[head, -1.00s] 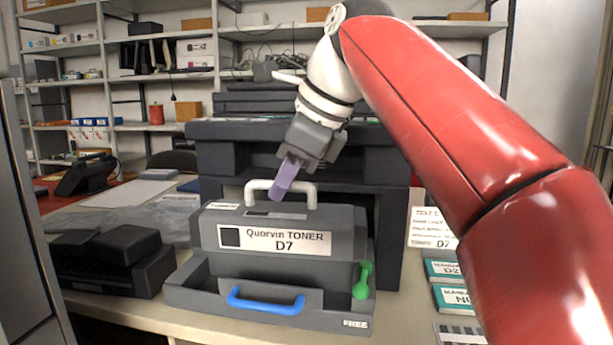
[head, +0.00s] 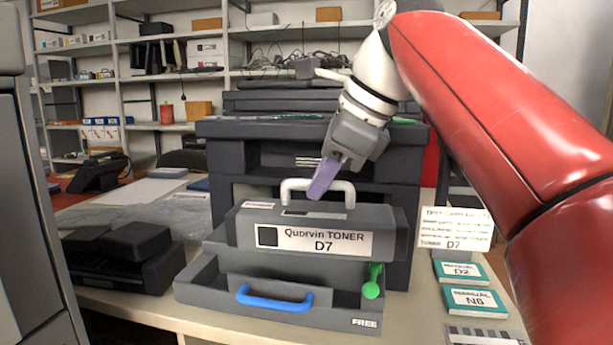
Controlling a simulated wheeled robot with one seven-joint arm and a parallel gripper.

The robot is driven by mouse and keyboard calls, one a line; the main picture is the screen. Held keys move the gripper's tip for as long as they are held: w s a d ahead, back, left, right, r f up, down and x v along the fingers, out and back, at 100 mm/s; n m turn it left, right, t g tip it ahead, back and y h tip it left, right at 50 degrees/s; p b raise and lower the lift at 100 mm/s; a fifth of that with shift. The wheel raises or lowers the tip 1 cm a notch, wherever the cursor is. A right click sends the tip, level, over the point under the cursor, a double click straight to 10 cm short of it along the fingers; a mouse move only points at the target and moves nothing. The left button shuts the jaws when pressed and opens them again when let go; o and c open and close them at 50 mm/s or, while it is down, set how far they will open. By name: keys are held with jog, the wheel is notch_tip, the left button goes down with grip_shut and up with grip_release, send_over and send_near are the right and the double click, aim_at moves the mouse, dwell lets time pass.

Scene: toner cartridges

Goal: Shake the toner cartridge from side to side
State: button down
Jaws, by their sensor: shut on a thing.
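The dark grey toner cartridge (head: 390,240), labelled "Quorvin TONER D7", is roughly level with its label facing me. Its white handle (head: 345,187) stands up from the top. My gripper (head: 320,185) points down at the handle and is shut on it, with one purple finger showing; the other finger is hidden. The cartridge is above the open grey tray (head: 330,317), marked "FREE", and its right end reaches past the tray's right side. The tray has a blue front handle (head: 272,302) and a green lever (head: 371,287) at its right.
A dark printer (head: 310,130) stands right behind the cartridge. A black device (head: 125,255) sits to the left on the table. Teal "N6" (head: 475,302) and "D2" (head: 462,272) boxes and a printed card (head: 455,228) are at the right. Shelves line the back wall.

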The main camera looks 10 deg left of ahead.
jog(key=a, duration=0.5)
jog(key=shift+a, duration=0.3)
jog(key=d, duration=0.5)
jog(key=shift+d, duration=0.3)
jog(key=shift+a, duration=0.1)
jog(key=a, duration=0.5)
jog(key=shift+a, duration=0.2)
